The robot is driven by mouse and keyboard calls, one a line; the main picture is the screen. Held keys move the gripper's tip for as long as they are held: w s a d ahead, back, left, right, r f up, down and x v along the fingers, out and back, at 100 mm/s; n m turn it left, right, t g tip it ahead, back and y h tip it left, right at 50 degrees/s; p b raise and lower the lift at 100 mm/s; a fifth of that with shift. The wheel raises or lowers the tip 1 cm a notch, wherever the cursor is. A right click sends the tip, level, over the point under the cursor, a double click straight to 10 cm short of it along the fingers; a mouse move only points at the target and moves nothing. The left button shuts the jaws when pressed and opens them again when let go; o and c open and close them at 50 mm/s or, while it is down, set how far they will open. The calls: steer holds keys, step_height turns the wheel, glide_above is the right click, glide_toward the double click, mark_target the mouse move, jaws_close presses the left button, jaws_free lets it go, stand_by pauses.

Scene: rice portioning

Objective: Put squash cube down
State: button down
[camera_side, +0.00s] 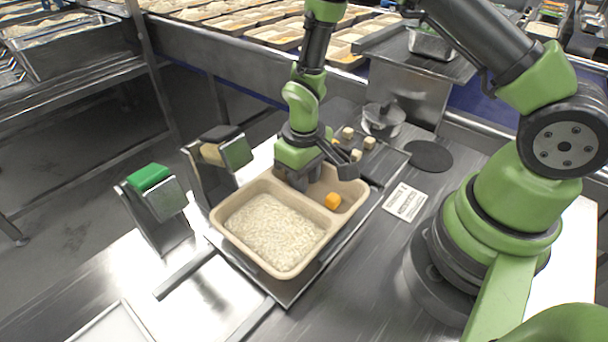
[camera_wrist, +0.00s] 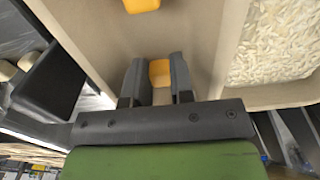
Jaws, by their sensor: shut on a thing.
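My gripper (camera_wrist: 158,82) is shut on an orange squash cube (camera_wrist: 159,72), which shows between its two dark fingers in the wrist view. In the side view my gripper (camera_side: 303,180) is low over the back compartment of the beige tray (camera_side: 229,238), and the held cube is hidden there. Another orange squash cube (camera_side: 332,201) lies in that smaller compartment, to the right of the gripper. It also shows at the top edge of the wrist view (camera_wrist: 141,5). I cannot tell whether the held cube touches the tray floor.
White rice (camera_side: 272,232) fills the tray's larger compartment. Several pale cubes (camera_side: 356,155) lie behind the tray on the right. A printed card (camera_side: 405,202) and a dark disc (camera_side: 430,156) lie on the steel bench. Holders with a green block (camera_side: 148,177) and a dark block stand at left.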

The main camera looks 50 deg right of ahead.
steer(key=shift+f, duration=0.15)
steer(key=c, duration=1.3)
jaws_free()
steer(key=shift+o, duration=0.2)
steer(key=s+r+m+t+y, duration=0.1)
steer(key=s+r+t, duration=0.15)
steer(key=r, duration=0.95)
steer(key=s+r+m+t, duration=0.1)
steer(key=s+r, duration=0.2)
steer(key=r, duration=0.9)
steer(key=s+r+m+t+y, duration=0.1)
steer(key=s+r+m+t, duration=0.1)
steer(key=s+r, duration=0.3)
steer(key=shift+s+t, duration=0.85)
steer(key=shift+s, duration=1.5)
steer(key=shift+a, duration=0.1)
